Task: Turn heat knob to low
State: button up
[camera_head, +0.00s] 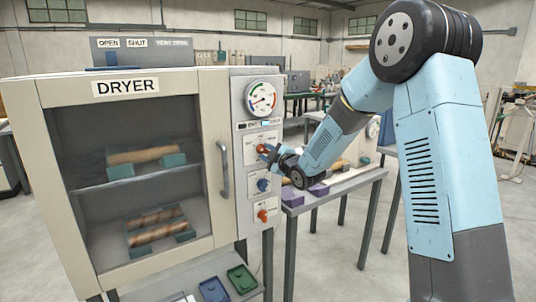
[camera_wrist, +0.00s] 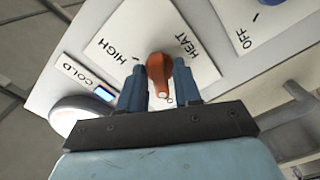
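The orange heat knob (camera_wrist: 160,72) sits on a white plate (camera_wrist: 120,28) reading HEAT and HIGH in the wrist view. In the head view the heat knob (camera_head: 261,148) is the top one on the dryer's (camera_head: 216,150) right-hand panel. My gripper (camera_wrist: 159,80) is open, with one blue finger on each side of the knob. A small gap shows between the knob and each finger, so it does not look gripped. The LOW mark is not visible, and which mark the knob points to is unclear. In the head view my gripper (camera_head: 269,152) is at the panel.
A dial gauge (camera_head: 261,98) is above the knob, and a small lit display (camera_wrist: 103,93) is beside COLD. A blue knob (camera_head: 263,184) and another orange knob (camera_head: 262,215) are below. The door handle (camera_head: 224,170) is left of the panel. A table (camera_head: 345,184) stands right.

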grip_shut()
jog(key=shift+m, duration=0.4)
jog(key=m, duration=1)
jog(key=shift+s+a+f+m, duration=0.15)
jog(key=shift+a+f+m, duration=0.05)
jog(key=shift+m, duration=0.2)
dwell(0.5)
jog(key=shift+o, duration=1.1)
grip_release()
jog(key=shift+r, duration=0.1)
jog(key=v, duration=1.3)
jog(key=shift+s+d, duration=0.25)
jog(key=shift+d, duration=0.05)
